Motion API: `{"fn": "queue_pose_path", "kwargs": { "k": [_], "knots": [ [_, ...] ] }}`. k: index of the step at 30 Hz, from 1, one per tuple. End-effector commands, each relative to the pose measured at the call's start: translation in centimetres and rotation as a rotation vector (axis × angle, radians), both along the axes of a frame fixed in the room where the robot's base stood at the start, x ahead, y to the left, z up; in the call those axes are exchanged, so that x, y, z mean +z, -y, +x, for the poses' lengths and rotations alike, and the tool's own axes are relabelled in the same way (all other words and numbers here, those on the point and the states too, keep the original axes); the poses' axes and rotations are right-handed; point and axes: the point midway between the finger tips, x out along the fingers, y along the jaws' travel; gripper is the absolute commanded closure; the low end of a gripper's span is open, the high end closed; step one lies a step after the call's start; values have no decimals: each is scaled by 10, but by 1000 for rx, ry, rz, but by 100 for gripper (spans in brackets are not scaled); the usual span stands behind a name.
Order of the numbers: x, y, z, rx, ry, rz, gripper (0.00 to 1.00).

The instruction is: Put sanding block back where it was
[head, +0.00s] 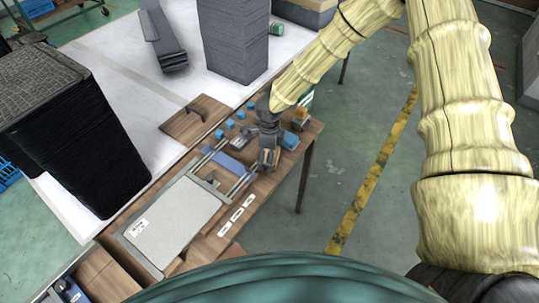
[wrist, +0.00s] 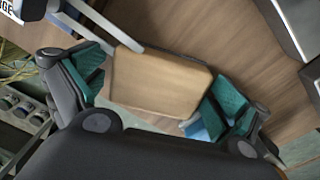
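The sanding block (wrist: 160,82) is a tan, wood-coloured block with rounded corners. In the wrist view it lies between the two teal-padded fingers of my gripper (wrist: 158,92), which meet its left and right sides. My gripper is shut on it. In the head view my gripper (head: 268,157) hangs over the right part of the wooden workbench (head: 262,188), and a tan bit of the block shows between the fingers. Wood-coloured surface shows behind the block in the wrist view; I cannot tell how far the block is above it.
A light grey panel (head: 172,222) lies on the bench, with a metal frame and blue bar (head: 225,163) beyond it. White labels (head: 237,214) line the front edge. A brown-orange item (head: 301,115) stands right of my gripper. Dark stacks (head: 75,130) stand left.

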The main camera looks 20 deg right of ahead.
Motion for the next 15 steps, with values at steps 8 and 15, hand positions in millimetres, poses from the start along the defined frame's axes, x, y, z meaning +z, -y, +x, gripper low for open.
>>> {"fn": "queue_pose_path", "kwargs": {
  "k": [8,15],
  "knots": [
    [1,0,0,0,0,0,0],
    [19,1,1,-1,2,1,0]
  ]
}}
